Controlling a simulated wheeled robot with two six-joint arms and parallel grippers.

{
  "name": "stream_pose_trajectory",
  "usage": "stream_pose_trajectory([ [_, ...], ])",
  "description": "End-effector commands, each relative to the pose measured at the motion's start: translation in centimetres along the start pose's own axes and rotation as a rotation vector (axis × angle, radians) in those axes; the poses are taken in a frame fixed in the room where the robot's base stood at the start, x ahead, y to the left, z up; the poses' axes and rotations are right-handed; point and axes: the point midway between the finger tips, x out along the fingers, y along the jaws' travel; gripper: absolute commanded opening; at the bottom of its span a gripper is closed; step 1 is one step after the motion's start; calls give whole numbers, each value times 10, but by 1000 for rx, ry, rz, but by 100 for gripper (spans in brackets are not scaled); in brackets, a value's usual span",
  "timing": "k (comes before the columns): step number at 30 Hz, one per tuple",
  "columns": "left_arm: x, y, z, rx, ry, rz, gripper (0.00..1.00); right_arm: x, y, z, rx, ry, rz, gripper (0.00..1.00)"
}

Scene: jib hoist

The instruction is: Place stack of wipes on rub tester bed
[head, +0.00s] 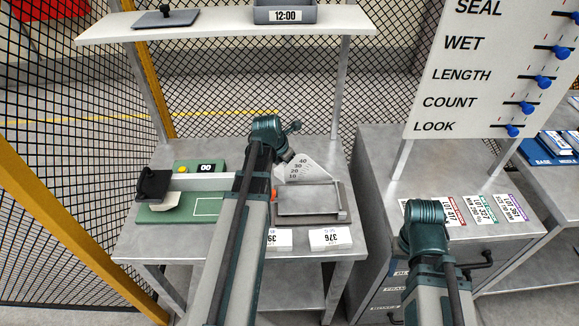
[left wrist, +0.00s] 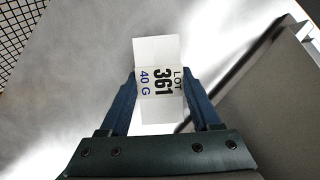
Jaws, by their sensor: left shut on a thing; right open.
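My left gripper (left wrist: 160,98) is shut on a white piece marked LOT 361, 40 G (left wrist: 158,50); I cannot tell whether this is the stack of wipes. In the head view this gripper is hidden behind my left arm. The green rub tester (head: 180,212) stands at the left of the bench, with a light bar and black block over it. Its bed seems to be the white-outlined rectangle (head: 208,207). My right gripper (head: 478,268) is open and empty by the grey cabinet.
A metal tray device (head: 345,200) with a 10 to 40 scale stands right of the left arm. The cabinet (head: 390,180) carries more lot cards, under a white board with sliders (head: 480,70). A shelf (head: 220,25) spans above the bench.

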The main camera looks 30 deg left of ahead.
Motion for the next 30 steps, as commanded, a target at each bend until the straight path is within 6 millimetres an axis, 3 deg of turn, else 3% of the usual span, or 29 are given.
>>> stream_pose_trajectory([
  [8,-20,0,8,0,0,0,0,-21,2,1,0,0,0,50],
  [22,-85,0,35,0,0,0,0,-91,9,5,0,0,0,50],
  [30,-96,0,40,0,0,0,0,-103,10,6,0,0,0,50],
])
